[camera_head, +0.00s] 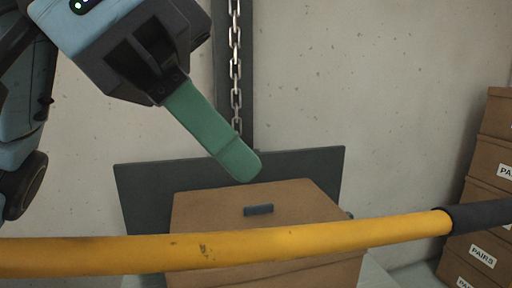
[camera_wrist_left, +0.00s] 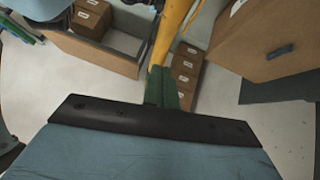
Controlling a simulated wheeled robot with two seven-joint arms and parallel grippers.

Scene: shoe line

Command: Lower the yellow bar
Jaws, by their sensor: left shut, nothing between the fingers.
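The yellow bar (camera_head: 190,254) runs across the front of the head view, rising slightly to a black sleeve (camera_head: 480,215) at its right. My left gripper (camera_head: 243,168) is shut and empty, its green fingers pointing down and right. In the head view its tips show above the bar, apart from it in the picture. In the left wrist view the shut fingers (camera_wrist_left: 163,88) overlap the lower end of the yellow bar (camera_wrist_left: 170,30); I cannot tell if they touch. Green strips (camera_wrist_left: 18,30) at that view's upper left may belong to my right gripper; its jaws cannot be made out.
A closed cardboard box (camera_head: 225,205) with a dark handle slot stands behind the bar, before a dark panel (camera_head: 140,195). A chain (camera_head: 236,70) hangs on a dark post. Labelled boxes (camera_head: 490,190) are stacked at the right. An open bin (camera_wrist_left: 120,55) holds boxes.

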